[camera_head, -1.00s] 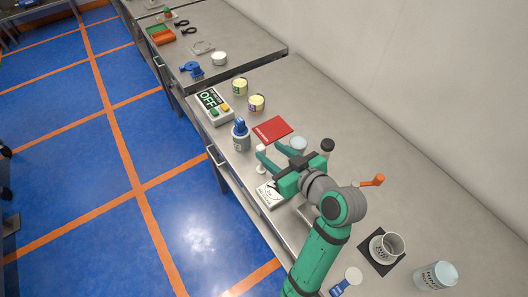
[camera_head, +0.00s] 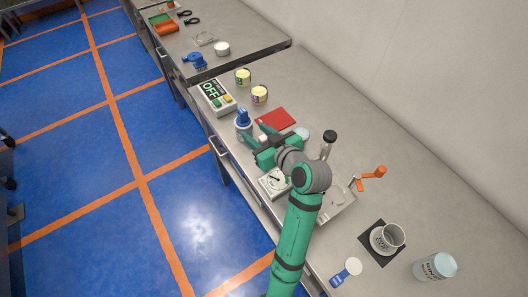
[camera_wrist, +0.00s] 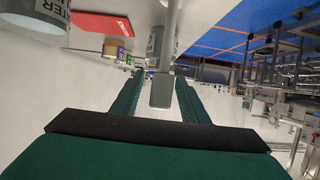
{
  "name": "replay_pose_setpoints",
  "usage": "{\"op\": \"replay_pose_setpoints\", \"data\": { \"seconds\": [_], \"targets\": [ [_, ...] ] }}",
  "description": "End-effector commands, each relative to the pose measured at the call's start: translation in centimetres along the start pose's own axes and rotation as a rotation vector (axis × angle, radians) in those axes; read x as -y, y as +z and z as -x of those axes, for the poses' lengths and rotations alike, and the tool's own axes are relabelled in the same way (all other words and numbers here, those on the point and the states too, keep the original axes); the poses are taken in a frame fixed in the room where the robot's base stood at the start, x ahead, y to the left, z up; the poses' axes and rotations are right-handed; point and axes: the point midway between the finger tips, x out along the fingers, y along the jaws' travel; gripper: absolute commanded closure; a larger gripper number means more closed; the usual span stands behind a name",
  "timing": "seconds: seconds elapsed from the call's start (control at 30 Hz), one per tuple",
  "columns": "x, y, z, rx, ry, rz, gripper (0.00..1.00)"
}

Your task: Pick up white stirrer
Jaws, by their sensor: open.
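The white stirrer (camera_wrist: 162,88) shows in the wrist view as a pale thin shaft with a wider block at its end. It lies in line with the gap between my two green fingers, with no clear contact. My gripper (camera_wrist: 160,78) is open. In the head view my gripper (camera_head: 260,137) is low over the bench, and a small white part of the stirrer (camera_head: 262,140) shows between the fingers. The rest of the stirrer is hidden by the gripper there.
A blue-topped bottle (camera_head: 243,120) stands just beyond my gripper, with a red book (camera_head: 275,119) to the right. A scale (camera_head: 275,182) lies close below my wrist. A black-capped container (camera_head: 328,140) and an orange-handled device (camera_head: 370,178) stand to the right.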

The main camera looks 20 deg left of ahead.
Motion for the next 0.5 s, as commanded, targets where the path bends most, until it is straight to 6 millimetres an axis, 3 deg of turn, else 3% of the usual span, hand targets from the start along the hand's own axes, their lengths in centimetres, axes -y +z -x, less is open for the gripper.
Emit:
{"op": "replay_pose_setpoints", "data": {
  "seconds": [0.1, 0.3, 0.5],
  "targets": [
    [0.00, 0.00, 0.02, 0.000, 0.000, 0.000, 0.59],
    [0.00, 0.00, 0.05, 0.000, 0.000, 0.000, 1.00],
    [0.00, -0.01, 0.06, 0.000, 0.000, 0.000, 1.00]
  ]
}}
